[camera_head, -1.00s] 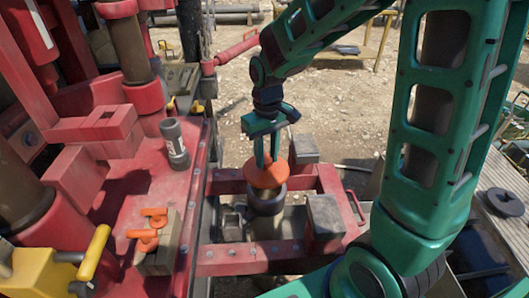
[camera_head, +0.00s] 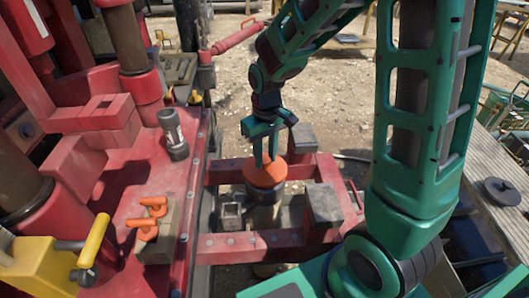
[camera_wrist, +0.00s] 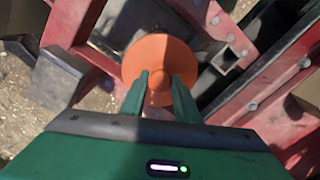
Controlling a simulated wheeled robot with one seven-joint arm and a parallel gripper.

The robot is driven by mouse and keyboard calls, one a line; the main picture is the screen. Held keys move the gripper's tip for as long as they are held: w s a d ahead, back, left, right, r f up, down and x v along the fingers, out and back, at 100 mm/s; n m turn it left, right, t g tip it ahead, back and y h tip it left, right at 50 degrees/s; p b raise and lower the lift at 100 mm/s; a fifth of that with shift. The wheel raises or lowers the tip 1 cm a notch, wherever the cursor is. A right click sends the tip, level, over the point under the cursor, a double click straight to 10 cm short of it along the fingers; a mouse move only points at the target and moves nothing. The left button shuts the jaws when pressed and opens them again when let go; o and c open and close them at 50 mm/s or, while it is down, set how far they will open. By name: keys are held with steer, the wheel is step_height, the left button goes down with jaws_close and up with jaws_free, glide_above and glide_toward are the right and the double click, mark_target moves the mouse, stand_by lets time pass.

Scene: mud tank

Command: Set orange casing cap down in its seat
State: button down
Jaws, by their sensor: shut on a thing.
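The orange casing cap (camera_head: 265,173) is a round disc with a raised middle grip. In the head view it is at the top of an upright grey pipe (camera_head: 265,212) inside a red frame; I cannot tell whether it rests fully on the rim. My gripger-end, my gripper (camera_head: 265,160), points down from above and is shut on the cap's grip. In the wrist view the orange cap (camera_wrist: 160,62) lies in front of my gripper (camera_wrist: 158,85), its fingers on both sides of the grip. The cap hides the pipe's mouth.
The red frame (camera_head: 225,248) surrounds the pipe, with grey blocks (camera_head: 324,203) on its right side. Bare ground lies behind the frame.

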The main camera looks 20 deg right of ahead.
mark_target(266, 160)
steer(key=shift+f, duration=0.8)
steer(key=shift+s+f, duration=0.1)
steer(key=shift+f, duration=0.55)
stand_by(0.5)
steer(key=c, duration=1.3)
jaws_free()
steer(key=shift+f, duration=0.1)
step_height(266, 160, up, 11)
steer(key=shift+f, duration=0.1)
